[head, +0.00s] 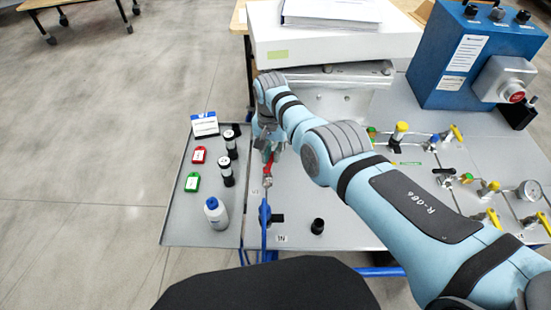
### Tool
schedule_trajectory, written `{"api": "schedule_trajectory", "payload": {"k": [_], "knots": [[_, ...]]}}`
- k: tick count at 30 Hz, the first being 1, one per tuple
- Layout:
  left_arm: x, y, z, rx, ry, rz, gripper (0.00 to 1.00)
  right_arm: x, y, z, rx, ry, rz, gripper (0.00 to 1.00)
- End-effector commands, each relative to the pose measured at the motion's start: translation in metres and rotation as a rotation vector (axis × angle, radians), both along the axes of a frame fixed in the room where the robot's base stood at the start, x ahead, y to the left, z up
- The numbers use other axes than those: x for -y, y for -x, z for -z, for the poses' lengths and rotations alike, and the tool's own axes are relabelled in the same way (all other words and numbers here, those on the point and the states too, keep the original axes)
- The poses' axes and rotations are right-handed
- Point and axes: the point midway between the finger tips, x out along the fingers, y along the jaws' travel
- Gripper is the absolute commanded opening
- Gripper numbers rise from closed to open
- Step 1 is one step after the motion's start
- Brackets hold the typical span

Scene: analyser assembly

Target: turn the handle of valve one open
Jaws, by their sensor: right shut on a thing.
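My right arm reaches in from the lower right to the left part of the grey panel. My right gripper (267,148) points down there, shut on a red handle (268,168). The handle stands above a small metal fitting, in line with a blue hose (264,228) that runs toward the front edge. The fingers partly hide the handle, so its exact turn angle is hard to tell. I cannot read a label naming valve one. Several yellow-handled valves, one of them a yellow handle (401,127), stand farther right. My left gripper is not in view.
A side tray (175,225) holds a white bottle (216,213), two black-capped vials, a red tag (199,155) and a green tag (192,182). A white box (330,45) and a blue control box (440,75) stand behind. A black knob (317,226) is near the front.

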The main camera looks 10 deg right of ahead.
Motion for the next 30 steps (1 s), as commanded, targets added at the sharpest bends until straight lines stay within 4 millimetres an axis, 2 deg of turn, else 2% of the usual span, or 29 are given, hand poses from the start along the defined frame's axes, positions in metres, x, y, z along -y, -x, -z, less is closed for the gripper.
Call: {"api": "schedule_trajectory", "payload": {"k": [1,3,13,30], "knots": [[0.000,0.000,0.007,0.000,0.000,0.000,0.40,-0.002,0.002,0.006,-0.007,0.000,-0.037,0.00],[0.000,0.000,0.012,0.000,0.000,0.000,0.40,-0.004,0.001,0.006,-0.008,0.000,-0.094,0.00],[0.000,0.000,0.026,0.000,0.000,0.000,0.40,-0.011,-0.001,0.005,-0.009,-0.001,-0.288,0.00],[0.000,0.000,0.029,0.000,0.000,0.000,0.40,-0.013,-0.001,0.004,-0.013,-0.002,-0.353,0.00]]}}
